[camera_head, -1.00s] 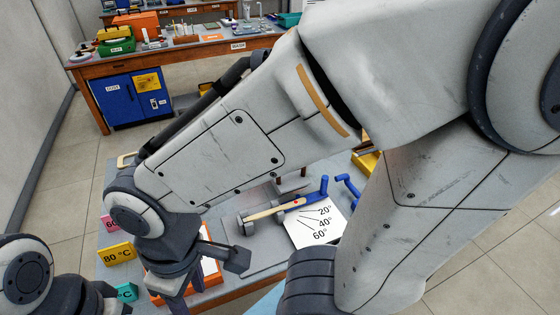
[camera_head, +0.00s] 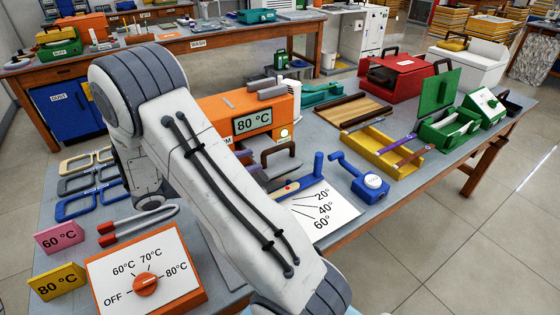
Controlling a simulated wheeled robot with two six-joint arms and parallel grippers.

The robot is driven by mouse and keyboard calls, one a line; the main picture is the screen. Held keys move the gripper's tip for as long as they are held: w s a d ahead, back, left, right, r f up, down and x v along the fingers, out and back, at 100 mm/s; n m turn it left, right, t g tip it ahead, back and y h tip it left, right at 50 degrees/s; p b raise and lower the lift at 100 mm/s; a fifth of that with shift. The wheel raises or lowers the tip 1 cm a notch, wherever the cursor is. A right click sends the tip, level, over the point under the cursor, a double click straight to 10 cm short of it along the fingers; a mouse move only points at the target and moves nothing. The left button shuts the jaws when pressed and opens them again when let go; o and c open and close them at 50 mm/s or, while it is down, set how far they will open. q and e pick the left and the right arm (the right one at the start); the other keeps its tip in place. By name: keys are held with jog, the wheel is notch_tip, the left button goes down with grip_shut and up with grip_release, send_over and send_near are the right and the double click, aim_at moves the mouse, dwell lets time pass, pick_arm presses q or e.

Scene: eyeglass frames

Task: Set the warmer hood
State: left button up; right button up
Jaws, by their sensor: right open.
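The orange warmer unit (camera_head: 275,108) stands at the table's middle with an 80 °C display and a white round button; my arm hides part of it. An orange control box (camera_head: 190,285) at the front left has a white face marked OFF, 60, 70 and 80 °C. Its orange knob (camera_head: 146,284) carries a small white mark; I cannot surely tell which setting it points at. My right gripper (camera_head: 152,203) hangs below my arm's bend, behind the control box and mostly hidden. It is open. My left gripper is out of view.
Pink 60 °C (camera_head: 60,237) and yellow 80 °C (camera_head: 57,282) signs flank the box on the left. Red-tipped tongs (camera_head: 120,232) and eyeglass frames (camera_head: 88,180) lie behind. A blue-handled tool (camera_head: 360,178), yellow tray (camera_head: 385,155) and green box (camera_head: 450,130) stand right.

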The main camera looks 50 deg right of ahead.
aim_at(290, 144)
jog(key=shift+h, duration=0.5)
jog(key=x, duration=0.8)
jog(key=w+x, duration=0.1)
jog(key=x, duration=0.2)
jog(key=shift+d+f, duration=0.4)
jog(key=shift+d, duration=0.15)
grip_shut()
